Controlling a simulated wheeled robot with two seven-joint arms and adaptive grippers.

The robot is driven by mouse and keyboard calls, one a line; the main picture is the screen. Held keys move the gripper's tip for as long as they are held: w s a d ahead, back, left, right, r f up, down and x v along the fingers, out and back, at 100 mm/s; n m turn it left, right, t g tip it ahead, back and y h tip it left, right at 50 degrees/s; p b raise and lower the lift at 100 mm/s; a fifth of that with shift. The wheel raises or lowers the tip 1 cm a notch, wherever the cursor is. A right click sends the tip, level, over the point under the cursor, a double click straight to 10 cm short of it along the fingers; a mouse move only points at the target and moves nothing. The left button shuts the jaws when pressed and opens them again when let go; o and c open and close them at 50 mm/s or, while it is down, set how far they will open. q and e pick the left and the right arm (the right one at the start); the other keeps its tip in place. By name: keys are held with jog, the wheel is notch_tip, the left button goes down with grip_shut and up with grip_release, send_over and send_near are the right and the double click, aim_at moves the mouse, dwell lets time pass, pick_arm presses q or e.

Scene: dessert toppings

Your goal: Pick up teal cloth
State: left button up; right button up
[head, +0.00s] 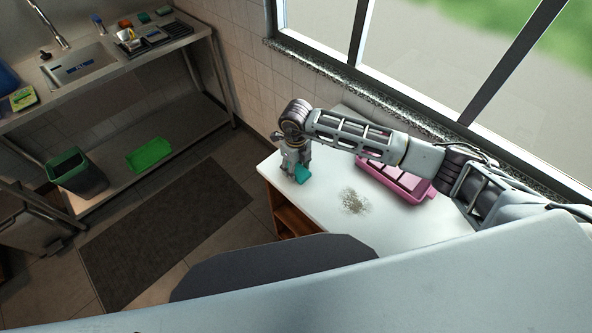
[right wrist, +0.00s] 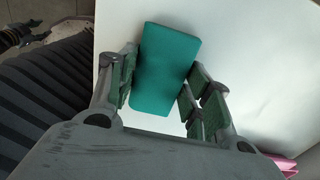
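The teal cloth (head: 302,175) is a small, thick rectangular block near the left corner of the white table (head: 400,229). My right gripper (head: 294,173) points down at it from above. In the right wrist view, the cloth (right wrist: 163,65) lies between the two spread fingers of the gripper (right wrist: 162,72). The left finger is close along one side and the right finger is beside the other. The fingers look open around it, and I cannot tell if they touch it.
A pink tray (head: 427,191) sits on the table under my right arm. A patch of pale crumbs (head: 353,201) lies in the table's middle. The window sill (head: 400,104) runs behind. A sink counter (head: 100,66) stands at far left, with a bin (head: 77,173) below.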

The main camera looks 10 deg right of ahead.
jog(key=shift+c, duration=1)
jog(key=shift+r, duration=0.15)
notch_tip(320, 180, up, 10)
jog(key=b, duration=0.1)
jog(key=shift+b, duration=0.4)
